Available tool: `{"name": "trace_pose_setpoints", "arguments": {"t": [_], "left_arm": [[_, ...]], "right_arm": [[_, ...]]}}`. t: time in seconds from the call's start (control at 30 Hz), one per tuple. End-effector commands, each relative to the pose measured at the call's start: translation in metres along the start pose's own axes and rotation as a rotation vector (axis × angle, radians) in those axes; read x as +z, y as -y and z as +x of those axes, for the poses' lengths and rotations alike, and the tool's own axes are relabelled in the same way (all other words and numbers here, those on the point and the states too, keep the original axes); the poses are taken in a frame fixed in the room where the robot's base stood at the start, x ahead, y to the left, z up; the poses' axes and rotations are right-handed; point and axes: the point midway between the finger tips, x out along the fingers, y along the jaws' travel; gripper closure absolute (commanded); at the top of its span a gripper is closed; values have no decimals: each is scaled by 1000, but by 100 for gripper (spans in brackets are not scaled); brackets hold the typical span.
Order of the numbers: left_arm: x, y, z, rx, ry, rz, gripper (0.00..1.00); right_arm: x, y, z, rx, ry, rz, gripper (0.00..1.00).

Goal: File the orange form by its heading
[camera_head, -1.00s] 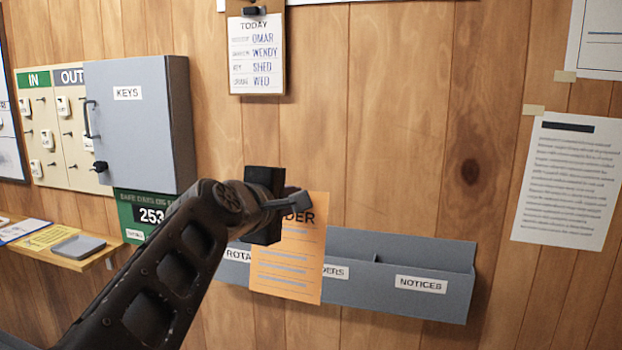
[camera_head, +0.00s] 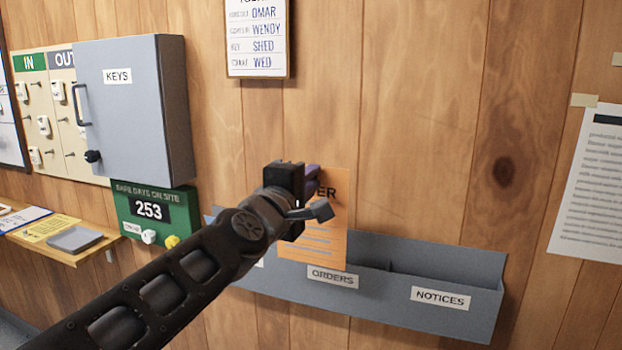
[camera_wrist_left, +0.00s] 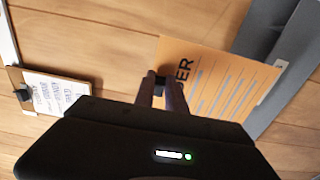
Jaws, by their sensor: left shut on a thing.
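My left gripper (camera_head: 312,182) is shut on the top edge of the orange form (camera_head: 335,235). The form hangs below it, its heading partly hidden by the fingers; "ER" shows in the head view and "DER" in the left wrist view, where the fingertips (camera_wrist_left: 160,88) pinch the form (camera_wrist_left: 215,85). The grey wall rack (camera_head: 400,303) has labelled pockets: ORDERS (camera_head: 333,278) in the middle and NOTICES (camera_head: 440,298) at right. The form's lower edge is at the front rim above the ORDERS label; I cannot tell whether it is inside. My arm hides the rack's left part.
A grey KEYS cabinet (camera_head: 135,110) with an open door handle side juts from the wall at left, above a green safe-days sign (camera_head: 155,215). A small shelf (camera_head: 70,255) is lower left. A TODAY clipboard (camera_head: 257,38) hangs above.

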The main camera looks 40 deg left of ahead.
Motion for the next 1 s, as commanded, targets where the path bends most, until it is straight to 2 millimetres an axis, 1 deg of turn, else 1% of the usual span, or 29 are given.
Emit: {"name": "trace_pose_setpoints", "arguments": {"t": [0.17,0.37,1.0], "left_arm": [[0,1,3,-1,1,0,100],[0,2,14,-1,0,-1,100],[1,7,70,-1,1,0,100]], "right_arm": [[0,0,1,0,0,0,64],[0,-1,2,0,-1,0,64],[0,-3,8,0,-1,-1,64]]}}
